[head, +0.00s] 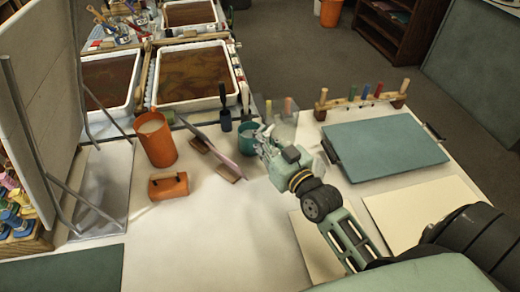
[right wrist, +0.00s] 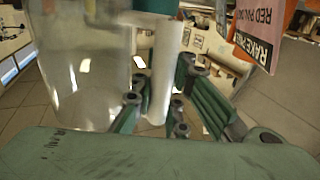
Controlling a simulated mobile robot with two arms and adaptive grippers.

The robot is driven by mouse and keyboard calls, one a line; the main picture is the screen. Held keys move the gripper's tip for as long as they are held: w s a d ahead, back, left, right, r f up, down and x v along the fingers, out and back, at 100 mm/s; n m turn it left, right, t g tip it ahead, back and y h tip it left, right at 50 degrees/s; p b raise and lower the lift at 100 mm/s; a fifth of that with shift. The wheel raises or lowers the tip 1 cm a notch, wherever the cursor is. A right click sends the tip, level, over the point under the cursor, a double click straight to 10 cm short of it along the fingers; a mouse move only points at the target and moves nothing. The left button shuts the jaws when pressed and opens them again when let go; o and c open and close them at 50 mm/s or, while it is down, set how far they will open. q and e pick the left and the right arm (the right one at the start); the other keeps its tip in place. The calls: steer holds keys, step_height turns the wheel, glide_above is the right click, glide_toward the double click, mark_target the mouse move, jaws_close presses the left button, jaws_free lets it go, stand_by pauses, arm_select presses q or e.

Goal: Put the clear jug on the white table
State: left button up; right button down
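The clear jug (head: 287,118) is see-through and hard to pick out in the head view, at the far side of the white table (head: 190,225), right of a teal cup (head: 248,139). My right gripper (head: 266,140) is beside it, partly overlapping the teal cup. In the right wrist view the jug (right wrist: 85,75) fills the left side, and its pale handle (right wrist: 160,75) lies between my right gripper's fingers (right wrist: 157,102), which look closed on it. I cannot tell whether the jug's base touches the table. My left gripper is out of view.
An orange jug (head: 155,141), an orange caddy (head: 168,187) and a leaning pink card (head: 226,152) stand left of the gripper. Marbling trays (head: 193,104) lie behind. A teal board (head: 385,150) lies right. The table's front middle is clear.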

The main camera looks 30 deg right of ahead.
steer(key=shift+f, duration=1.75)
steer(key=c, duration=1.7)
jaws_free()
steer(key=shift+c, duration=0.2)
steer(key=s+d+b, duration=0.1)
steer(key=s, duration=1.1)
steer(key=shift+r, duration=0.2)
